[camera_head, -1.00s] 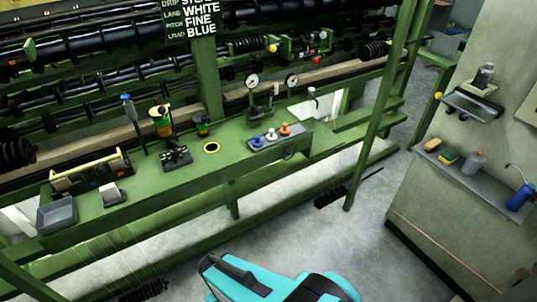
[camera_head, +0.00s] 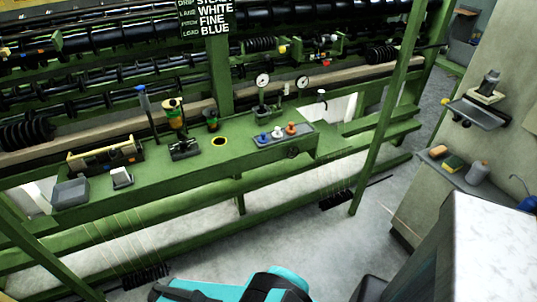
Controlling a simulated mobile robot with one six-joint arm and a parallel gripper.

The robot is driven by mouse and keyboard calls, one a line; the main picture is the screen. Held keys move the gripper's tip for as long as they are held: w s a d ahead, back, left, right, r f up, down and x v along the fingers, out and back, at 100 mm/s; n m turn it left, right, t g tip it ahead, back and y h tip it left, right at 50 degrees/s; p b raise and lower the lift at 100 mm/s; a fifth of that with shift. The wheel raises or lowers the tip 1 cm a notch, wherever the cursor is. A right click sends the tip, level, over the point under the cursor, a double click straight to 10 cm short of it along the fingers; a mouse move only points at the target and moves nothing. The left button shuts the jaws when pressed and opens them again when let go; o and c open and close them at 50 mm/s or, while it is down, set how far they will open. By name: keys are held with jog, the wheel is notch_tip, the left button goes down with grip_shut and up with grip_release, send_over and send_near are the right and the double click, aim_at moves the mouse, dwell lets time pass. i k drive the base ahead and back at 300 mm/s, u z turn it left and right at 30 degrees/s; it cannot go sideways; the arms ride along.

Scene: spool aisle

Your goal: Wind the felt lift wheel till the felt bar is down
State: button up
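A small dark round part (camera_head: 293,152), perhaps a handwheel, sits on the front face of the green bench, below the tray of coloured knobs; I cannot tell if it is the felt lift wheel. A long tan bar (camera_head: 80,142) runs behind the bench under the black rollers; it may be the felt bar, and its height setting cannot be read. My teal arm part (camera_head: 270,283) shows at the bottom edge. My gripper is not in view.
A green post (camera_head: 385,100) stands to the right. A pale block (camera_head: 490,245) fills the lower right. Grey floor lies in front.

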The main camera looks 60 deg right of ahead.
aim_at(291, 149)
jog(key=u, duration=0.85)
jog(key=k, duration=1.4)
jog(key=z, duration=1.35)
